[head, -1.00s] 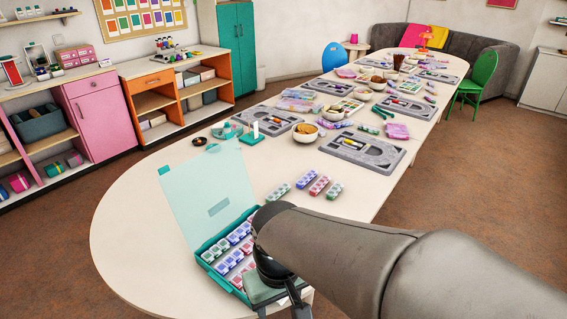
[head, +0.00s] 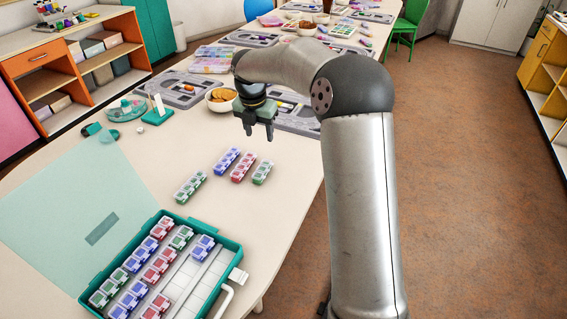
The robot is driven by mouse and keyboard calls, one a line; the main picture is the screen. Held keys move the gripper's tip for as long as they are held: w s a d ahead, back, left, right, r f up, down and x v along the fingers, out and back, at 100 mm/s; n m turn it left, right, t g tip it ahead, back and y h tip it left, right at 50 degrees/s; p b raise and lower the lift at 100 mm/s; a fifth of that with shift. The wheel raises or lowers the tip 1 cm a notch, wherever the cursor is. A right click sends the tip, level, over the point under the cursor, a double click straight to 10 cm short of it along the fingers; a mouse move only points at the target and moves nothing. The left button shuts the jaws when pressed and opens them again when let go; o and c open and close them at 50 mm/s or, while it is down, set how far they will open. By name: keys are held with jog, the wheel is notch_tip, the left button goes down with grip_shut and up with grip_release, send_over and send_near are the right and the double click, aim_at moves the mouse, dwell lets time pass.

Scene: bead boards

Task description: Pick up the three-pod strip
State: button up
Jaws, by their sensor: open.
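Several short strips of lidded pods lie on the pale table in the head view: a green strip (head: 190,186) on the left, a blue strip (head: 227,161), a red strip (head: 243,168), and a green strip (head: 262,172) on the right. The right green strip is the shortest; the pods are too small to count surely, so I cannot tell which has three. My gripper (head: 259,135) is open and empty, fingers pointing down. It is above the table, just beyond the blue, red and right green strips, and touches none of them.
A teal case (head: 233,247) with more pod strips stands at the near edge, its clear lid (head: 75,200) open to the left. The table around the loose strips is clear.

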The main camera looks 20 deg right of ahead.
send_over(263, 169)
jog(key=f, duration=1.2)
jog(key=shift+s, duration=0.4)
jog(key=shift+w+f, duration=0.2)
jog(key=shift+f, duration=1.1)
jog(key=shift+w+f, duration=0.15)
jog(key=shift+f, duration=1.1)
jog(key=c, duration=0.8)
